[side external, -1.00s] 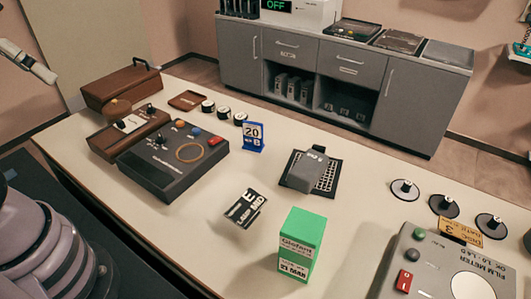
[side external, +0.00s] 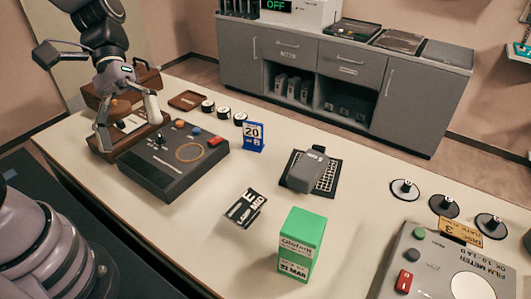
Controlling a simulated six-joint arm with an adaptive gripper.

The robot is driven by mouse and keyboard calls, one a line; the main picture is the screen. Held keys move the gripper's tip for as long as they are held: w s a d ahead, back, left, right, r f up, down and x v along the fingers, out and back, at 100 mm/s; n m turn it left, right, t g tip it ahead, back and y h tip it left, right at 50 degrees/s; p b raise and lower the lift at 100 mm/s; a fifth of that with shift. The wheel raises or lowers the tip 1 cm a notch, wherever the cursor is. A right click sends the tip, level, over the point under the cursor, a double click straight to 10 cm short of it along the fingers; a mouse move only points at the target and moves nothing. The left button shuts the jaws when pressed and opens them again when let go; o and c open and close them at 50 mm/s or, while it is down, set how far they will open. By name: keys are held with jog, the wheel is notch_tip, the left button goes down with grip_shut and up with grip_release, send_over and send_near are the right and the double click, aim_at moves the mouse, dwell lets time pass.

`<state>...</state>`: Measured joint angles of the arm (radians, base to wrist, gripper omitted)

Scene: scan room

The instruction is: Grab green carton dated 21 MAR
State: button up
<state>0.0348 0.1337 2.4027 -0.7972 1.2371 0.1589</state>
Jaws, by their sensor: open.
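A green carton (side external: 302,240) stands upright on the table near the front middle. My gripper (side external: 129,134) is at the table's left, over the brown wooden box and the left edge of the dark control panel. Its two fingers are spread wide with nothing held between them. It is well to the left of the carton and apart from it.
The dark control panel (side external: 173,160), a blue 20 card (side external: 253,137), a black LAMP MID card (side external: 245,208) and a grey device on a black grid (side external: 309,171) lie between. The film meter (side external: 450,270) is at right. Bare table surrounds the carton.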

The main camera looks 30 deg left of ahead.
jog(key=w+d+f+n+g+h, duration=0.1)
jog(key=w+d+f+n+h, duration=0.2)
jog(key=d+h, duration=0.1)
jog(key=n+t+h, duration=0.5)
jog(key=n+t, duration=0.4)
jog(key=n, duration=0.4)
send_near(322, 233)
jog(key=d, duration=0.2)
jog(key=w+d, duration=0.1)
jog(key=d, duration=0.3)
jog(key=shift+w+d+f, duration=0.25)
jog(key=shift+d+f, duration=0.1)
jog(key=c, duration=1.2)
jog(key=shift+c, duration=0.6)
jog(key=shift+r, duration=0.15)
